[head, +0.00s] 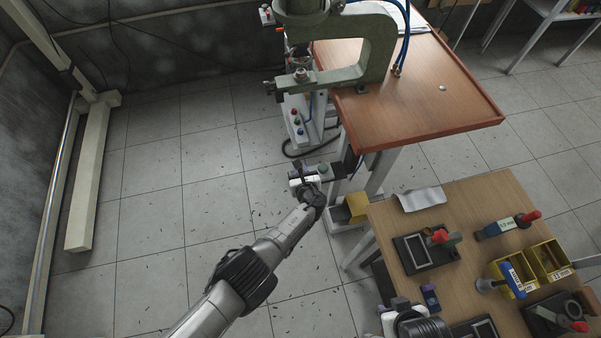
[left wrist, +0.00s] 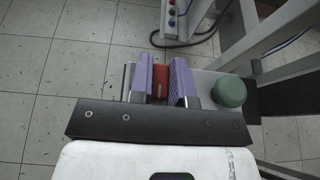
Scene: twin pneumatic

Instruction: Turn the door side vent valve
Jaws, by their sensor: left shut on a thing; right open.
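In the left wrist view, the purple fingers of my left gripper (left wrist: 167,82) are shut on a small red part (left wrist: 160,80), seemingly the vent valve's handle. A finger stands on each side of it, and much of it is hidden. Beside it on the same grey block (left wrist: 203,78) is a round green knob (left wrist: 229,92). In the head view my left arm reaches to this block at the table leg; the red part is hidden there. My right gripper (head: 412,302) is open over the edge of the near workbench, with no thing seen between its fingers.
A green press (head: 375,55) stands on the brown table (head: 440,90) above the block. The near workbench (head: 470,205) at right holds yellow bins (head: 548,260), a black tray (head: 415,252) and red-handled tools. A beige frame (head: 85,190) stands at left. The tiled floor between is open.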

